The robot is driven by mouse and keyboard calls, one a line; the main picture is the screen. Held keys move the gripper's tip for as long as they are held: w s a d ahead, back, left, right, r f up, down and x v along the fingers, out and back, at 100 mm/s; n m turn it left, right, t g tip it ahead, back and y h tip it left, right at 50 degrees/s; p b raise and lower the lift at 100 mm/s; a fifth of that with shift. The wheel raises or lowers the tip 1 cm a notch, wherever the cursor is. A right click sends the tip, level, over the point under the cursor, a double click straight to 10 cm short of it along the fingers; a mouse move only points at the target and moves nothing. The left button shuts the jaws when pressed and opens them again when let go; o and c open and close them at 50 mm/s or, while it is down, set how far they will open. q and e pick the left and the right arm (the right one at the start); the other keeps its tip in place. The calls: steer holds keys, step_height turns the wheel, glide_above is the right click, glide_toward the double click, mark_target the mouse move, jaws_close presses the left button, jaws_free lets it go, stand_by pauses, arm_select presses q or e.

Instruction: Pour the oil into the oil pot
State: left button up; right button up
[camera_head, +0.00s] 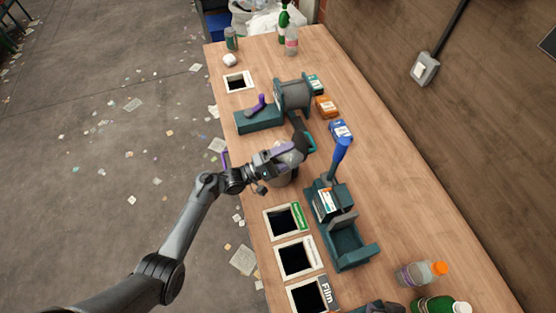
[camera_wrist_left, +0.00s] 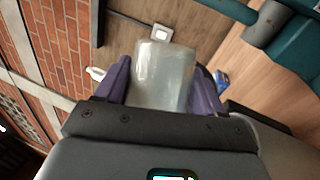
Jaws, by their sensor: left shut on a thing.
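My left gripper (camera_head: 288,152) is shut on a pale translucent container (camera_wrist_left: 163,75), which sits between its two purple fingers in the left wrist view. In the head view the gripper and wrist hide most of this container. A greyish round vessel (camera_head: 283,179), perhaps the oil pot, shows just below the gripper, partly hidden by it. I cannot tell whether the container touches it or whether liquid is flowing. My right gripper is not recognisable; only a dark part shows at the bottom edge of the head view.
A teal stand with a spool (camera_head: 294,93) stands beyond the gripper. Square bin openings (camera_head: 296,258) line the table's left edge. The table's right side is mostly clear.

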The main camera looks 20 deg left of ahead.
arm_select(q)
steer(key=shift+r, duration=0.1)
steer(key=shift+a+r+n, duration=0.1)
steer(key=shift+n, duration=0.3)
steer(key=shift+w+f+n+t, duration=0.1)
steer(key=shift+f+n+t, duration=0.2)
steer(key=shift+f, duration=0.05)
steer(key=shift+w+a+f+n+t, duration=0.1)
steer(key=shift+a+f+n+t, duration=0.2)
steer(key=shift+n, duration=0.4)
steer(key=n, duration=0.1)
steer(key=n+t, duration=0.1)
steer(key=shift+w+a+r+n+y+p, duration=0.2)
steer(key=shift+a+r+n+y+p, duration=0.1)
steer(key=shift+a+r, duration=0.05)
steer(key=n, duration=0.1)
steer(key=a+n+t+y, duration=0.1)
steer(key=n, duration=0.1)
steer(key=n+t+p, duration=0.1)
steer(key=shift+w+a+r+y, duration=0.15)
steer(key=shift+w+a+y, duration=0.05)
steer(key=shift+w+y, duration=0.2)
steer(key=shift+a+n+t, duration=0.2)
steer(key=shift+n+t, duration=0.2)
steer(key=shift+n, duration=0.5)
